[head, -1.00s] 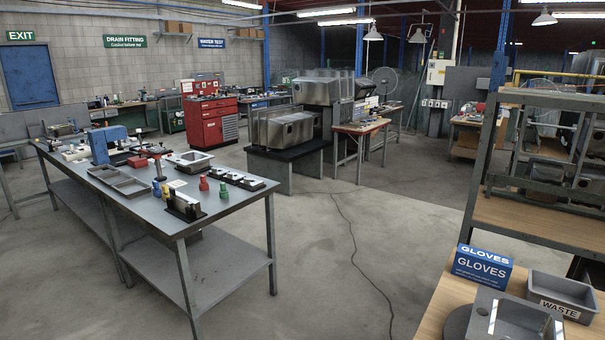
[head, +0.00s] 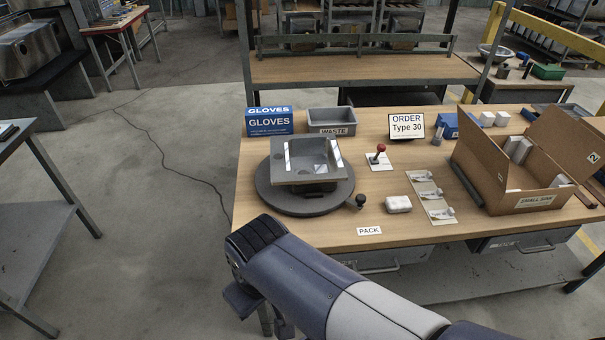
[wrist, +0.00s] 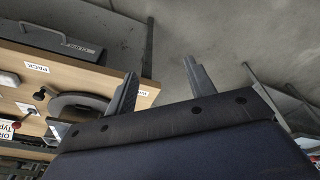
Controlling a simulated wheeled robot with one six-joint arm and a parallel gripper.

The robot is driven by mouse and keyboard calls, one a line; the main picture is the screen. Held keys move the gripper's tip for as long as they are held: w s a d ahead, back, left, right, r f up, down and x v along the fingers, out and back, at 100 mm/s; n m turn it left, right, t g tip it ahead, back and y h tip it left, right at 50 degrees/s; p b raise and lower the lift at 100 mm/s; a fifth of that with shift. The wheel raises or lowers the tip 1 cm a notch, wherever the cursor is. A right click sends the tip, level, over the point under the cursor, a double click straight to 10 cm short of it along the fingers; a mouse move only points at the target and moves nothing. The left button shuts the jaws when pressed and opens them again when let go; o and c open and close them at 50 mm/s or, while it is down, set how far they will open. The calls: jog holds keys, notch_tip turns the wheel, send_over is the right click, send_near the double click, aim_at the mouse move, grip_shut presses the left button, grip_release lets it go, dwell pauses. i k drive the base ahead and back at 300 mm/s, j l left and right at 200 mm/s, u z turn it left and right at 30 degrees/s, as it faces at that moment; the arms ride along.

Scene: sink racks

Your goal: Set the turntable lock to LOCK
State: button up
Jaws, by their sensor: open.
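The turntable (head: 305,205) is a dark grey disc on the wooden bench, bearing a grey sink (head: 300,174). A black ball knob (head: 361,200) sticks out at its right edge. To its right, a red-knobbed lever (head: 378,157) stands on a white plate; its lettering is too small to read, so I cannot tell its setting. The wrist view also shows the turntable (wrist: 66,103), black knob (wrist: 40,95) and red knob (wrist: 17,124). My gripper (wrist: 160,84) is open and empty, off the bench's edge and apart from the turntable.
A GLOVES box (head: 270,122) and WASTE bin (head: 331,122) stand behind the turntable. An ORDER Type 30 sign (head: 406,126), white packet (head: 398,204), plate with clips (head: 431,197) and open carton (head: 525,202) lie to the right.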

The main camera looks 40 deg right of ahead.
aim_at(381, 147)
jog(key=z, duration=1.9)
